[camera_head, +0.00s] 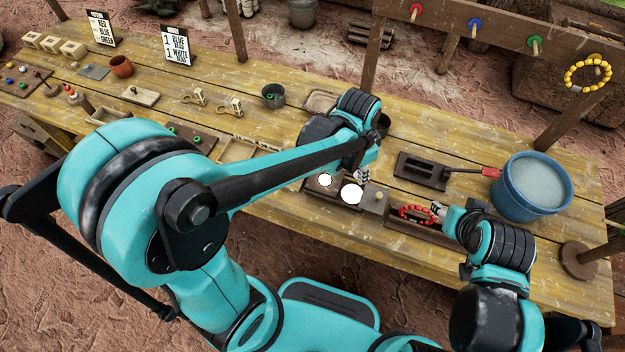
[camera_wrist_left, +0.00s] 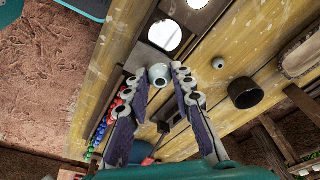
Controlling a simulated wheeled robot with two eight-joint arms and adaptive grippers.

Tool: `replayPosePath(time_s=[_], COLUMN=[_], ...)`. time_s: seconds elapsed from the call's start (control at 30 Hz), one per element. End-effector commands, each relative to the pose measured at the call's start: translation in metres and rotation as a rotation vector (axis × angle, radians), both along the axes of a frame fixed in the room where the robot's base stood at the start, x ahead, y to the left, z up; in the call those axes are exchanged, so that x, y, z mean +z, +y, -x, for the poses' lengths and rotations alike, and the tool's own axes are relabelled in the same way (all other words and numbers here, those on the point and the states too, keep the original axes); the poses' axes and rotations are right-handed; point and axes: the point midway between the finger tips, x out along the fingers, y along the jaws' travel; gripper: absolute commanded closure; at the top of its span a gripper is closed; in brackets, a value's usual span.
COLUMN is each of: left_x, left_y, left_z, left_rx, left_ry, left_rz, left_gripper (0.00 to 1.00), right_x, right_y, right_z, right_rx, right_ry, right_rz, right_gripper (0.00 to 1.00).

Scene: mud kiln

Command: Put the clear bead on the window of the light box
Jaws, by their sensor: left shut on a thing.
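The light box (camera_head: 337,189) is a low dark box at the front middle of the bench, with two round windows glowing white. In the left wrist view the windows show at the top, one whole window (camera_wrist_left: 165,35) and one cut by the edge. My left gripper (camera_head: 363,177) is over the back right of the box. In its wrist view it is shut on a pale, glassy bead (camera_wrist_left: 159,75), apparently the clear bead, just short of the whole window. The bead is hidden in the head view. My right gripper (camera_head: 438,208) is beside the red bead loop; its opening is unclear.
A red bead loop (camera_head: 418,214) rests at a wooden tray right of the light box. A slotted dark block (camera_head: 422,170), a red-handled tool (camera_head: 488,172) and a blue water bucket (camera_head: 533,187) stand further right. A dark cup (camera_wrist_left: 244,93) and small ball (camera_wrist_left: 219,63) lie near my left gripper.

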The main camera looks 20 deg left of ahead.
Motion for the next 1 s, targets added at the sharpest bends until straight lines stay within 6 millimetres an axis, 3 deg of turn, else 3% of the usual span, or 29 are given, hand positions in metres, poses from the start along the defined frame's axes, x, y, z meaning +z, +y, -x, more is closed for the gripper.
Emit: replayPosePath(time_s=[0.2, 0.4, 0.6, 0.83, 1.0], left_x=[-0.037, -0.056, -0.065, -0.099, -0.099], left_y=[0.055, 0.088, 0.096, 0.096, 0.096], left_z=[-0.009, -0.015, -0.016, -0.016, -0.016], left_rx=[0.009, 0.005, 0.001, 0.001, 0.002], left_ry=[0.001, 0.001, 0.0, 0.0, 0.0], left_rz=[0.0, 0.0, 0.0, 0.0, 0.0], left_gripper=[0.93, 0.93, 0.93, 0.93, 0.93], right_x=[-0.021, -0.031, -0.035, -0.052, -0.05], right_y=[0.0, 0.0, 0.0, 0.0, 0.0], right_z=[0.0, 0.0, 0.0, 0.0, 0.0], right_rx=[0.0, 0.0, 0.0, 0.0, 0.0], right_ry=[0.0, 0.0, 0.0, 0.0, 0.0], right_rz=[0.0, 0.0, 0.0, 0.0, 0.0], right_gripper=[0.56, 0.56, 0.56, 0.56, 0.56])
